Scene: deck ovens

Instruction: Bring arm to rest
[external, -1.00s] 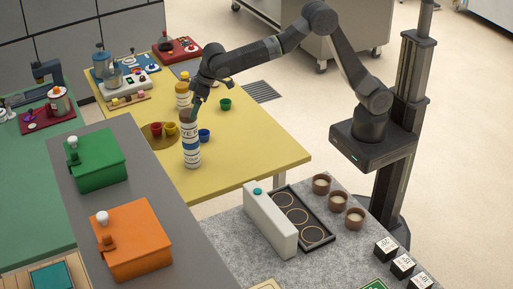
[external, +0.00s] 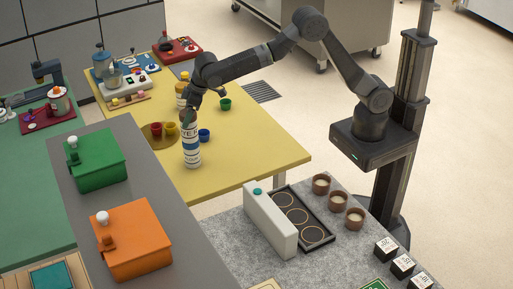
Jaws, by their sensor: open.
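My arm reaches left from its column over the yellow table (external: 245,160). My gripper (external: 188,110) is open and points down just above the top of a white bottle with blue bands (external: 191,152). The bottle stands upright on the table. The fingertips are small and dark here, and I cannot tell whether they touch the bottle's top. A second, yellowish bottle (external: 182,90) stands behind, partly hidden by my gripper.
Red, yellow and blue cups (external: 204,135) stand near the bottle, and a green cup (external: 225,104) is to its right. A grey shelf with a green box (external: 96,160) and an orange box (external: 132,240) lies in front. The table's right part is clear.

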